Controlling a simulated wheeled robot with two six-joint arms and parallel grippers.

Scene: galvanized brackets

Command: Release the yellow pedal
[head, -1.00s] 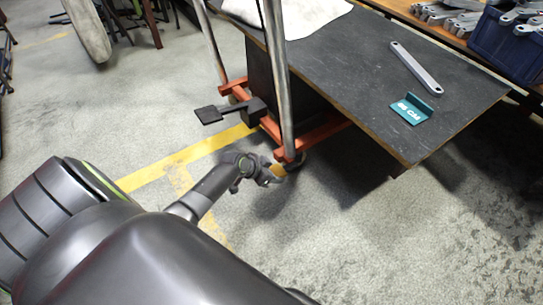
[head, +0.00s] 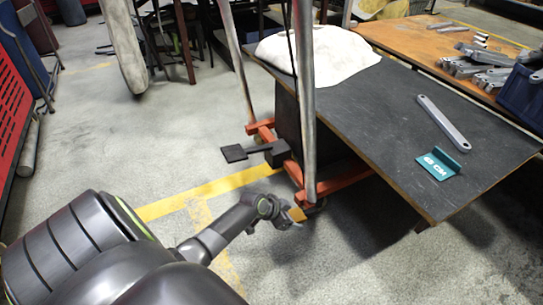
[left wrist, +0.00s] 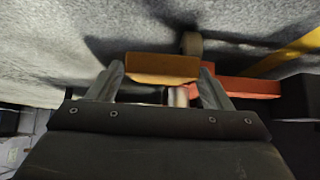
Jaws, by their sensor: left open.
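The yellow pedal (left wrist: 162,68) is a small yellow-orange plate low on the cart, beside a caster wheel. In the left wrist view it lies between the two fingertips of my left gripper (left wrist: 162,75), with a finger on either side. Whether a finger touches it I cannot tell. In the head view the yellow pedal (head: 297,214) shows small at the foot of the cart's near post, right beside my open left gripper (head: 287,219). My right gripper is not in view.
The cart has an orange base frame (head: 342,181), metal posts and a black foot plate (head: 234,153). Concrete floor around my left arm is clear.

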